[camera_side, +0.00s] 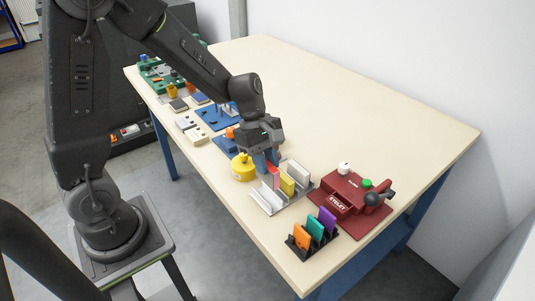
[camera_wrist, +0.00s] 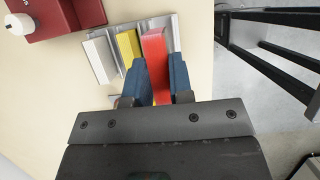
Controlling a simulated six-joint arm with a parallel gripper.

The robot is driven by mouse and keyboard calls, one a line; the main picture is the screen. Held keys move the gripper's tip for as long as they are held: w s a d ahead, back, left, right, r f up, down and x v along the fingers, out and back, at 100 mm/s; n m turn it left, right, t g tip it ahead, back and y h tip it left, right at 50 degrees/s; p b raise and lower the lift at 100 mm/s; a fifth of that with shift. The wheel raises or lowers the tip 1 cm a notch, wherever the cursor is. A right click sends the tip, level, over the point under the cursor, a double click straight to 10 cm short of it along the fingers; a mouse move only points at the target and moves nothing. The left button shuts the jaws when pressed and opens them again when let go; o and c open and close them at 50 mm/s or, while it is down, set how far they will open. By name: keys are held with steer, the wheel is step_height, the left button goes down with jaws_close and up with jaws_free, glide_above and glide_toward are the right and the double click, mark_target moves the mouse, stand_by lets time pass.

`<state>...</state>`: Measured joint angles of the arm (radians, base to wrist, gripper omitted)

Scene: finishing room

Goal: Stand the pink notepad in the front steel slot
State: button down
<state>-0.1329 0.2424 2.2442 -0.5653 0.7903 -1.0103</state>
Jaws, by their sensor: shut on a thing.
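The pink notepad, reddish in this light, is upright between the blue fingers of my gripper (camera_wrist: 160,80); it shows in the wrist view (camera_wrist: 155,48) and in the side view (camera_side: 275,181). My gripper (camera_side: 268,163) is shut on it from above, at the left end of the steel rack (camera_side: 268,201). The rack also shows in the wrist view (camera_wrist: 98,58). A yellow pad (camera_side: 287,185) stands in the rack beside the pink notepad. The notepad's lower edge is at the rack; I cannot tell whether it rests in the slot or is just above.
A black rack (camera_side: 291,243) with orange, teal and purple pads stands near the table's front corner. A dark red machine (camera_side: 345,195) is right of the steel rack. A yellow round object (camera_side: 243,168) sits close left of my gripper.

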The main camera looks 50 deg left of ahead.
mark_target(266, 182)
steer(key=shift+f, duration=2.8)
steer(key=shift+f, duration=0.6)
steer(key=c, duration=1.3)
jaws_free()
steer(key=shift+r, duration=0.1)
steer(key=v, duration=1)
steer(key=shift+r, duration=0.4)
steer(key=shift+a, duration=0.15)
